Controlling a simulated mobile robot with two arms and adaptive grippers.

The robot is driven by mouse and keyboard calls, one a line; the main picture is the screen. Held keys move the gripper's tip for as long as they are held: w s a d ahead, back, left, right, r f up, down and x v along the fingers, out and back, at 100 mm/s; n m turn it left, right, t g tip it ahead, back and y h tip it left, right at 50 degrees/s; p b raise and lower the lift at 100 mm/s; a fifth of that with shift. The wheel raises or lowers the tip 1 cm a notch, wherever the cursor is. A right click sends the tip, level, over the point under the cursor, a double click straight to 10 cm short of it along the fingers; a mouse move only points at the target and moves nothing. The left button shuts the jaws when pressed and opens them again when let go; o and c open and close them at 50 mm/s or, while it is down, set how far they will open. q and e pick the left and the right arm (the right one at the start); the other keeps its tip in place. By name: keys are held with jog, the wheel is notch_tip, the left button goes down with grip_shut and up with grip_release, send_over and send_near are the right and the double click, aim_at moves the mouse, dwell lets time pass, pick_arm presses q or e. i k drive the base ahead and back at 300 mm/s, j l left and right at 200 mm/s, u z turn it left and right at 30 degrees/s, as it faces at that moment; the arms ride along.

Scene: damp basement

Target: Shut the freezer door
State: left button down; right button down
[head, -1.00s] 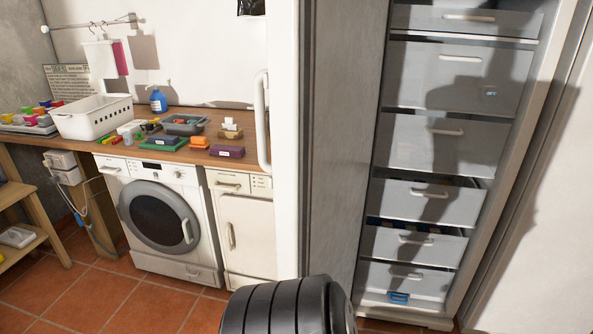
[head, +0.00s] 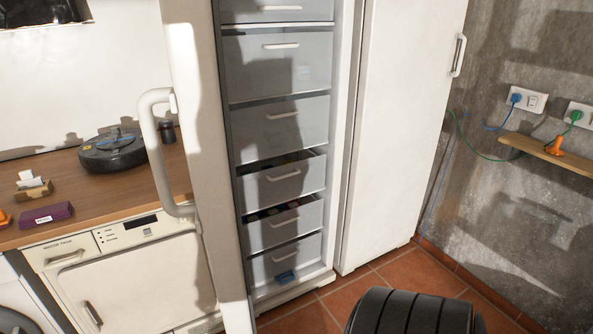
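The freezer (head: 345,120) stands upright in the middle of the head view with its drawers exposed. Its door (head: 200,110) is open and swung toward me, seen nearly edge-on, with a white bar handle (head: 152,150) on its left. Several grey drawers (head: 280,130) fill the inside. Two lower drawers (head: 285,180) stick out a little, with dark gaps above them showing contents. A blue clip or tag (head: 286,277) is on the lowest drawer. Neither gripper is in view.
A white tall door or cabinet (head: 400,130) stands right of the drawers. On the left, a wooden counter (head: 110,185) over white appliances (head: 145,280) holds a black round device (head: 112,150). A shelf with an orange item (head: 555,146) is on the right wall. Tiled floor (head: 365,290) shows in front.

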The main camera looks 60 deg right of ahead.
aim_at(191, 32)
jog(key=i+z, duration=0.2)
jog(key=z, duration=0.2)
jog(key=i+j+z, duration=0.15)
jog(key=z, duration=0.25)
jog(key=i+j+z, duration=0.15)
jog(key=z, duration=0.25)
jog(key=i+j+z, duration=0.15)
jog(key=z, duration=0.25)
jog(key=i+j+z, duration=0.1)
jog(key=j+z, duration=0.3)
jog(key=l, duration=0.1)
